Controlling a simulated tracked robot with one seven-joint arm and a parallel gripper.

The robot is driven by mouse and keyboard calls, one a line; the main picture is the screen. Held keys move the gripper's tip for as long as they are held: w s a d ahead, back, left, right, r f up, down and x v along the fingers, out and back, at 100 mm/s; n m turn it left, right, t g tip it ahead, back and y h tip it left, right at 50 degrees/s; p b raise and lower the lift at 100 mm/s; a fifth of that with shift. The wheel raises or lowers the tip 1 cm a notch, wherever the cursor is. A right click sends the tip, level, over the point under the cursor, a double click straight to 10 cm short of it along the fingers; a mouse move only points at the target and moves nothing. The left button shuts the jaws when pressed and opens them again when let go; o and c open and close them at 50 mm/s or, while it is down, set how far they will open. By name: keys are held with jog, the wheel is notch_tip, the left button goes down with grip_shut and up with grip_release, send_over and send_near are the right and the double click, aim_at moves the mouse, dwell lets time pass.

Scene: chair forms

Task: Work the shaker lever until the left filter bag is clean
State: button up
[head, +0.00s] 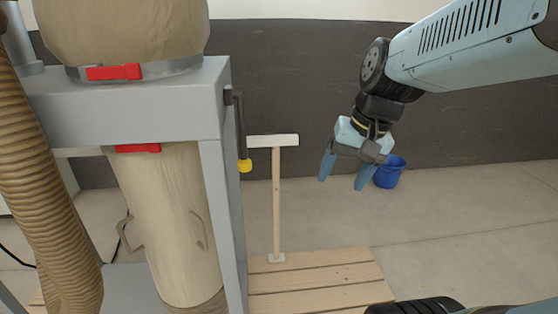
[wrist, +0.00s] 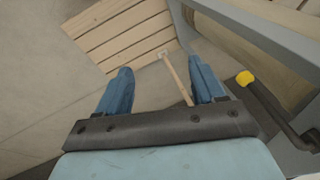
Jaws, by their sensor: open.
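The shaker lever (head: 239,125) is a dark bar on the right side of the grey frame (head: 218,150), hanging down to a yellow knob (head: 245,166). In the wrist view the knob (wrist: 244,78) is to the right of the fingers. A tan filter bag (head: 115,30) bulges above the frame's top, with a red clamp (head: 113,72) at its base. A second, cloth-like bag (head: 170,220) hangs below, with a red clamp (head: 138,148). My gripper (head: 343,182) is open and empty, to the right of the lever and apart from it.
A T-shaped wooden stand (head: 276,200) rises between the lever and my gripper, on a slatted pallet (head: 320,282). A blue bucket (head: 390,172) stands on the floor behind my gripper. A ribbed hose (head: 45,180) runs down at the left.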

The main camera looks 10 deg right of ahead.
jog(key=w+a+f+m+g+y, duration=0.3)
jog(key=w+a+y, duration=0.1)
jog(key=m+t+y, duration=0.1)
jog(key=m+y, duration=1.1)
jog(key=m, duration=0.1)
send_near(245, 165)
jog(key=a, duration=0.3)
jog(key=w+a, duration=0.1)
jog(key=a, duration=0.2)
jog(key=w+a+f, duration=0.1)
jog(key=a, duration=0.3)
jog(key=shift+a, duration=0.1)
jog(key=shift+c, duration=0.2)
jog(key=c, duration=0.7)
